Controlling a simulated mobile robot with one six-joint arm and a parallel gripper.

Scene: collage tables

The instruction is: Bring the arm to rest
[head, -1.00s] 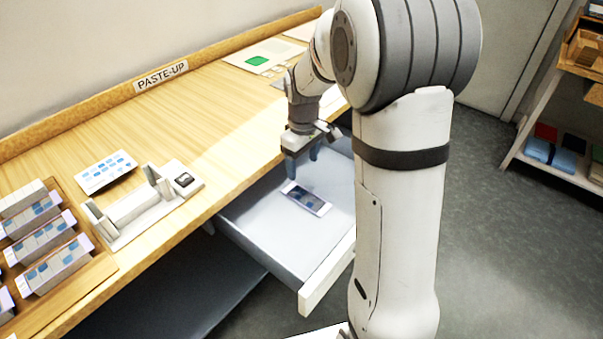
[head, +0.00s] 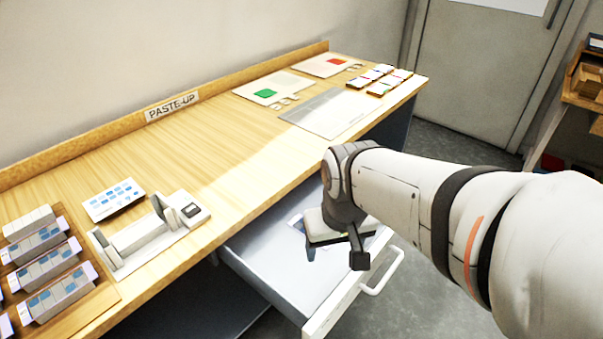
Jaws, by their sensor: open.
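My gripper (head: 322,243) hangs over the open drawer (head: 262,262) below the front edge of the table, with the arm reaching in from the right. A bluish fingertip shows at its left. The jaws are open, with nothing seen between them. A small white and blue printed item (head: 296,222) lies in the drawer, mostly hidden behind my gripper.
The paste-up table (head: 130,165) carries a white fixture (head: 150,232), a blue-printed card (head: 113,200), a tray of block stacks (head: 48,262) at left, and sheets (head: 265,88) at the back. The drawer's handle (head: 385,273) juts into the aisle. Shelves (head: 583,95) stand at right.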

